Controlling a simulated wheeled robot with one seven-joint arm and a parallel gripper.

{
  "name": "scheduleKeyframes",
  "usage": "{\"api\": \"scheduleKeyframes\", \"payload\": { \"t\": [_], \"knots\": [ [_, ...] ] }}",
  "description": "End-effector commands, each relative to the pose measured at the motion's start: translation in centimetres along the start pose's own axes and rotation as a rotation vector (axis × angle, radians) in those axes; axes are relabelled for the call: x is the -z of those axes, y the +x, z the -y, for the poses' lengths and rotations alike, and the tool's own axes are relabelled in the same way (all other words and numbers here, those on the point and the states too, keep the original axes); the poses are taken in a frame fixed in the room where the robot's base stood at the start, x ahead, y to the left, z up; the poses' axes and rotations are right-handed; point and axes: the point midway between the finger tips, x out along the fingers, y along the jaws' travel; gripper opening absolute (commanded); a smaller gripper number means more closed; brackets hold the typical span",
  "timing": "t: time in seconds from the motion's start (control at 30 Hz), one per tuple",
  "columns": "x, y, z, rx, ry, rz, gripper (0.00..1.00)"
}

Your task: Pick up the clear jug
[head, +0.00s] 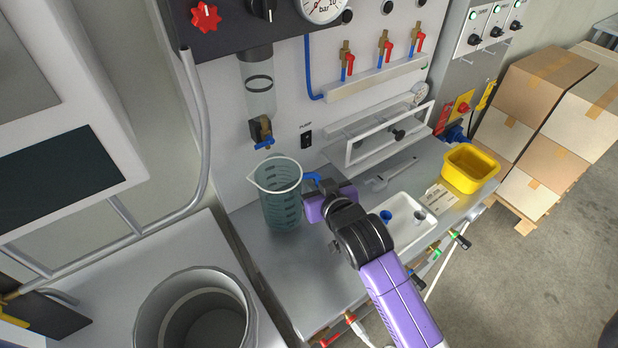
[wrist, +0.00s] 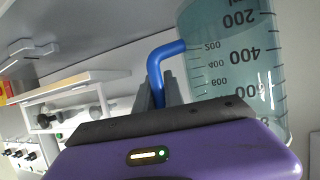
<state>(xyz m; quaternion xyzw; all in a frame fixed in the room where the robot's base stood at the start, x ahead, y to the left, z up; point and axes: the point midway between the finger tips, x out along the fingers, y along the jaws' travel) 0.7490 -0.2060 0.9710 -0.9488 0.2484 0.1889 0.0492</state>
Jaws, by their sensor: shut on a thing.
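The clear jug (head: 281,200), with dark graduation marks and a blue handle, is upright at the left end of the steel counter, below a tap. Whether its base touches the counter is hard to tell. My gripper (head: 318,192) is at its right side, shut on the blue handle. In the wrist view the grey fingers of my gripper (wrist: 163,90) close on the handle, and the jug (wrist: 240,70) fills the right side, its marks upside down. The fingertips are mostly hidden in the head view.
A clear cylinder with a tap (head: 262,132) hangs above the jug. To the right are a white tray (head: 402,228) with small parts, a grey wrench-like tool (head: 388,175) and a yellow bin (head: 470,168). A large grey pot (head: 195,310) stands at lower left.

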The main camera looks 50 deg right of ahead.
Motion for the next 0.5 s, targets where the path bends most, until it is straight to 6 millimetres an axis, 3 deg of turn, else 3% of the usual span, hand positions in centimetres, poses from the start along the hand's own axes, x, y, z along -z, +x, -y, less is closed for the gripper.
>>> {"api": "scheduleKeyframes", "payload": {
  "t": [0.5],
  "knots": [
    [0.6,-6.2,0.0,0.001,0.002,-0.002,0.0]
  ]
}}
